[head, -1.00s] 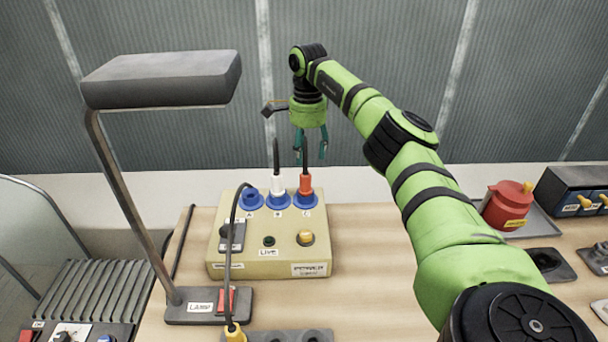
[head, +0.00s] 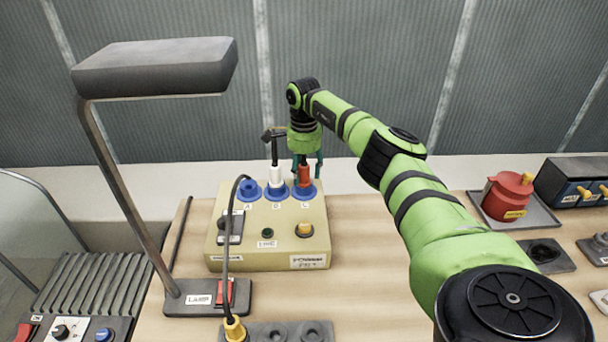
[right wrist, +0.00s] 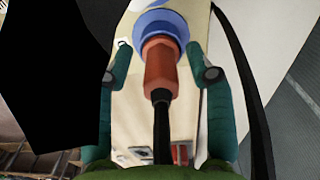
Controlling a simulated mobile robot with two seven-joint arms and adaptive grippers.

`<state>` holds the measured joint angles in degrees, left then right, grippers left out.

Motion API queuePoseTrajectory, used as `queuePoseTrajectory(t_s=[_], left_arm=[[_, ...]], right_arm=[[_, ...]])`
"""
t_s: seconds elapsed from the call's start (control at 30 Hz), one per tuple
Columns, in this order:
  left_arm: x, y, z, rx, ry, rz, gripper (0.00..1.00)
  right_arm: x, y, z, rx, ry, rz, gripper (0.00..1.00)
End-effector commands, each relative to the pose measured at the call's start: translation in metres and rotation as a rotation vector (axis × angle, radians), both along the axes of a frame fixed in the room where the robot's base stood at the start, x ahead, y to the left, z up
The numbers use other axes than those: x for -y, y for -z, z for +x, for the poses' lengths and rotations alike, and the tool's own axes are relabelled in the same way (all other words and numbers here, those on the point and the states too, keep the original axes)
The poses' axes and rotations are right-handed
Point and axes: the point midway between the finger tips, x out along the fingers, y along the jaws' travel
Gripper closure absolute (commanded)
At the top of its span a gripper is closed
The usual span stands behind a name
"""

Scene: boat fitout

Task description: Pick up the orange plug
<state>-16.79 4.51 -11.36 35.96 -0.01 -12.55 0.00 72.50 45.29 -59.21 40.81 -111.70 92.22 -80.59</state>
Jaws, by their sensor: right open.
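The orange plug (head: 304,176) sits upright in the blue socket C (head: 303,193) at the back right of the beige power box (head: 268,240). My right gripper (head: 307,168) has come down over the plug, with a finger on each side of it. In the right wrist view the plug (right wrist: 160,66) stands between the two green fingers of the gripper (right wrist: 160,74), with gaps on both sides. The gripper is open. A black cable (right wrist: 161,125) runs from the plug towards the palm. My left gripper is not in view.
A white plug (head: 276,180) stands in socket B close to the left of my right gripper. Socket A (head: 249,188) is empty. A red container (head: 507,195) stands at right.

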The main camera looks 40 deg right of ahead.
Motion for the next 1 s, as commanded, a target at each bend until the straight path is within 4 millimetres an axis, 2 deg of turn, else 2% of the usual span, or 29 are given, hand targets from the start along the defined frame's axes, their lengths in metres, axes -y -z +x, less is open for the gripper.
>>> queuePoseTrajectory(t_s=[0.07,0.17,0.2,0.23,0.67,0.83,0.97,1.0], left_arm=[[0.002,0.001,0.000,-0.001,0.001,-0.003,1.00],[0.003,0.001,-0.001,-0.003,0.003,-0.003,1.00],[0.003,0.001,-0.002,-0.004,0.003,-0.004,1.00],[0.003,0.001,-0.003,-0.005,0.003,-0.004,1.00],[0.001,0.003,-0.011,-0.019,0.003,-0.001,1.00],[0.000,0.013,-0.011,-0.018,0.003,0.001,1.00],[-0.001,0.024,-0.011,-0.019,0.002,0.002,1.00],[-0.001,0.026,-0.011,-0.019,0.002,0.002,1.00]], right_arm=[[0.000,0.000,0.000,0.000,0.000,0.000,0.45],[0.000,0.000,0.000,0.000,0.000,0.000,0.81],[0.000,0.000,0.000,0.000,0.000,0.000,0.97],[0.000,0.000,0.000,0.000,0.000,0.000,1.00],[0.000,-0.003,0.001,0.001,0.000,0.001,1.00],[0.000,-0.018,0.001,0.005,-0.001,0.000,1.00],[0.000,-0.041,0.001,0.008,-0.001,0.001,1.00],[0.007,-0.043,-0.007,0.003,0.003,-0.001,1.00]])
